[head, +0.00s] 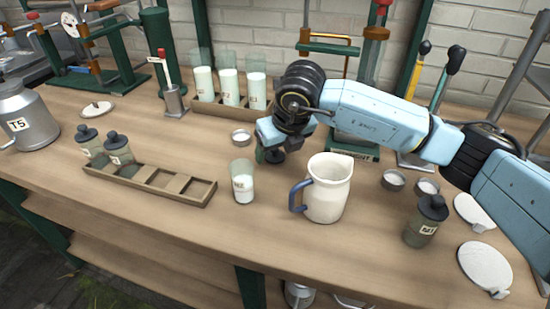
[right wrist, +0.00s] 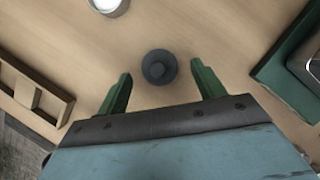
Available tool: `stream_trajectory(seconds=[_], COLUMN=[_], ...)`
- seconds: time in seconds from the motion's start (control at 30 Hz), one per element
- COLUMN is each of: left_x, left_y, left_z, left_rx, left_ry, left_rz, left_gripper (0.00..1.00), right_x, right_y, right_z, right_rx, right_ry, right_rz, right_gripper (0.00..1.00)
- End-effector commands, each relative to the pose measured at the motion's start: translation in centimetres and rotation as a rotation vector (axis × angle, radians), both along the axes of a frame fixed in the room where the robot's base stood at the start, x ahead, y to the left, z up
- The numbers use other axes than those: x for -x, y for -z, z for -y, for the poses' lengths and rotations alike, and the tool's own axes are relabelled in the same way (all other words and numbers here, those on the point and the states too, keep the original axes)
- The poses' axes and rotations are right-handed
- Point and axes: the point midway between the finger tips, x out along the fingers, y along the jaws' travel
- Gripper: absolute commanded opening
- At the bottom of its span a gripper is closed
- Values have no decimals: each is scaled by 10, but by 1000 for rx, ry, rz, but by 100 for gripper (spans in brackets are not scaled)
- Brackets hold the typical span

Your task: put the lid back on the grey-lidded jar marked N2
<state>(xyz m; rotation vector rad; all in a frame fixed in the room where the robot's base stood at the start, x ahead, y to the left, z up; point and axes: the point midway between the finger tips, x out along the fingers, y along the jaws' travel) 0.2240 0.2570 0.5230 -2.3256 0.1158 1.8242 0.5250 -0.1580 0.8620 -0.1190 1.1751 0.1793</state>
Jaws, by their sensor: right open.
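A glass jar (head: 243,182) with white liquid stands upright and uncovered near the front middle of the bench; its small label appears to read N2. A dark grey round lid with a knob (right wrist: 159,67) lies on the bench, apart from the jar. In the head view the lid (head: 275,156) is partly hidden under my right gripper (head: 268,148). In the right wrist view my right gripper (right wrist: 162,90) is open, its green fingers on either side of the lid with gaps. My left gripper does not show.
A cream jug (head: 328,188) stands right of the jar, and a wooden rack (head: 172,199) with two grey-lidded jars lies left. A small metal dish (head: 241,137) is behind the jar. Another grey-lidded jar (head: 425,222) stands at right.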

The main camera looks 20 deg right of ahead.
Motion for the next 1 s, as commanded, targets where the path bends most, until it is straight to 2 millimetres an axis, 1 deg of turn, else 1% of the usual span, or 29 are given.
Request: stream_trajectory(seconds=[0.03,0.1,0.43,0.47,0.8,1.0], left_x=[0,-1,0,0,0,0], left_y=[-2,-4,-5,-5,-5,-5], left_z=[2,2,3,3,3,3], left_rx=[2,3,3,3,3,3], left_ry=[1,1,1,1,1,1], left_rz=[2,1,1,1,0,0], left_gripper=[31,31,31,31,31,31], right_x=[-1,-3,-3,-3,-3,-3], right_y=[6,8,8,8,7,7], right_z=[-1,-1,-1,-1,-1,-1], right_rx=[0,1,0,0,0,0], right_ry=[-1,-2,-1,-1,-1,-1], right_rz=[-1,-1,1,1,1,1], right_gripper=[69,69,69,66,21,21])
